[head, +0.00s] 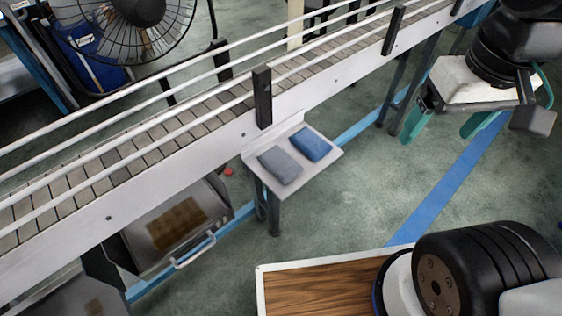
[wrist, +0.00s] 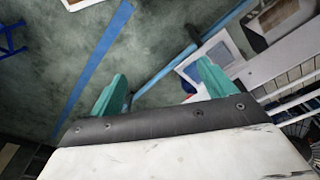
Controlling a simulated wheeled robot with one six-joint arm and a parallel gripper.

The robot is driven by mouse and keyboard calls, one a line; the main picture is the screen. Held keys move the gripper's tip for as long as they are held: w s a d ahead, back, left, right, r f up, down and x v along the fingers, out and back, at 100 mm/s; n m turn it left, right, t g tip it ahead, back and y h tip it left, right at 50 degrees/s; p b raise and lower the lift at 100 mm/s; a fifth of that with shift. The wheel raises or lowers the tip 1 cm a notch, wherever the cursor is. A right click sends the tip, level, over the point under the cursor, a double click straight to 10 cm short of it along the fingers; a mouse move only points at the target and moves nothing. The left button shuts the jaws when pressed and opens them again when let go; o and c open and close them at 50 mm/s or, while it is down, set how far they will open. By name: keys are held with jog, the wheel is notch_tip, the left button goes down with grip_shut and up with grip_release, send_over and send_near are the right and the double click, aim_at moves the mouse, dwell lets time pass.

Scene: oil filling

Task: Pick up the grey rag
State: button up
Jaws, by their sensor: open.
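The grey rag (head: 280,164) is a folded grey pad on the left half of a small white shelf (head: 322,163) fixed to the conveyor's side. A blue rag (head: 311,144) lies just to its right, close beside it. My gripper (head: 440,128) is at the upper right in the head view, well apart from the shelf and to its right. Its two green fingers are spread and hold nothing. In the wrist view, my gripper (wrist: 165,88) has its fingers wide apart over the floor.
The conveyor (head: 190,125) with white rails and dark posts runs diagonally behind the shelf. A fan (head: 140,25) stands behind it. A metal box with a handle (head: 180,222) sits under the conveyor. The floor right of the shelf, with blue stripes (head: 445,195), is clear.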

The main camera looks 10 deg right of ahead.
jog(key=shift+o, duration=0.5)
jog(key=n+g, duration=0.3)
jog(key=n, duration=0.4)
send_over(280, 161)
jog(key=s+d, duration=0.2)
jog(key=s, duration=0.2)
jog(key=shift+h, duration=0.4)
jog(key=f, duration=2.1)
jog(key=shift+a+f, duration=0.1)
jog(key=shift+a, duration=0.1)
jog(key=shift+t+y, duration=0.3)
jog(key=shift+t, duration=0.4)
jog(key=w, duration=0.1)
jog(key=w+a, duration=0.2)
jog(key=shift+w+f, duration=0.3)
notch_tip(280, 161, down, 8)
jog(key=shift+w+d+r, duration=0.15)
jog(key=shift+r, duration=0.05)
